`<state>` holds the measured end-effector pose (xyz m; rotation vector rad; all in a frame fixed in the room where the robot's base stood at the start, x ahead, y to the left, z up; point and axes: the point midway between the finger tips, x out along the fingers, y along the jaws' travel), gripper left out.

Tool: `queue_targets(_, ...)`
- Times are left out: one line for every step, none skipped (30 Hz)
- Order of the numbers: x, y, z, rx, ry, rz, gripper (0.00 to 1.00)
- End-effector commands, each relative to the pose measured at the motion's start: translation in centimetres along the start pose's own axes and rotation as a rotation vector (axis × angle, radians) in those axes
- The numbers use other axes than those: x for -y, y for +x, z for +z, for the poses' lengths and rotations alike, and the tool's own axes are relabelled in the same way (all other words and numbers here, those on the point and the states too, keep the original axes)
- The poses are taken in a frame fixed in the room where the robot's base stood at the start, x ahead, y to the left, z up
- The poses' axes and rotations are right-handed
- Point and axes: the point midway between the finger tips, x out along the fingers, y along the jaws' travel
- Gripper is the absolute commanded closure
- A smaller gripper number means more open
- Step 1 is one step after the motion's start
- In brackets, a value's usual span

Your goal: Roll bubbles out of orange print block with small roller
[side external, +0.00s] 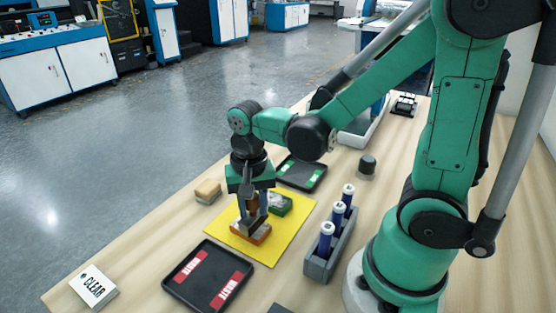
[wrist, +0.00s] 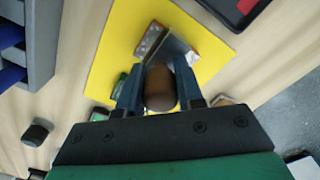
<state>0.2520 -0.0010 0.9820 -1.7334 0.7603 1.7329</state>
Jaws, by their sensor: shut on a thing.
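The orange print block (side external: 249,236) lies on a yellow mat (side external: 296,226), below my gripper (side external: 253,207). My gripper points down and is shut on a brown handle, taken to be the small roller's (wrist: 160,88). In the wrist view the round brown handle end sits between the two fingers, with a grey metal part (wrist: 169,48) beyond it at the orange block (wrist: 207,45). The roller's working end is at the block's top; whether it touches cannot be told. The roller and fingers hide much of the block's face, and no bubbles can be made out.
A green block (side external: 280,204) lies on the mat close behind. A black tray with red labels (side external: 207,276) is in front, another tray with green labels (side external: 302,172) behind.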

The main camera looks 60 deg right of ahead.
Motion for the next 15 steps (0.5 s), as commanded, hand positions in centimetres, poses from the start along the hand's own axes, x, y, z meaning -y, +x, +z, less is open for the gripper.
queue_targets(-0.16,-0.04,0.17,0.000,0.000,0.000,1.00)
queue_targets(-0.23,-0.05,0.23,0.000,0.000,0.000,1.00)
queue_targets(-0.29,-0.05,0.30,0.000,0.000,0.000,1.00)
queue_targets(-0.33,-0.04,0.34,0.000,0.000,0.000,1.00)
queue_targets(-0.38,-0.03,0.39,0.000,0.000,0.000,1.00)
queue_targets(-0.47,-0.01,0.48,0.000,0.000,0.000,1.00)
queue_targets(-0.56,0.02,0.57,0.000,0.000,0.000,1.00)
queue_targets(-0.65,0.04,0.66,0.000,0.000,0.000,1.00)
queue_targets(-0.77,0.07,0.78,-0.001,0.000,0.000,1.00)
queue_targets(-0.83,0.09,0.84,-0.001,0.000,0.000,1.00)
queue_targets(-0.85,0.10,0.86,-0.001,0.000,-0.001,1.00)
queue_targets(-0.82,0.11,0.83,-0.001,0.000,0.000,1.00)
queue_targets(-0.76,0.13,0.77,0.000,0.000,0.000,1.00)
queue_targets(-0.67,0.14,0.68,-0.001,0.000,0.000,1.00)
queue_targets(-0.55,0.17,0.55,-0.001,0.000,-0.001,1.00)
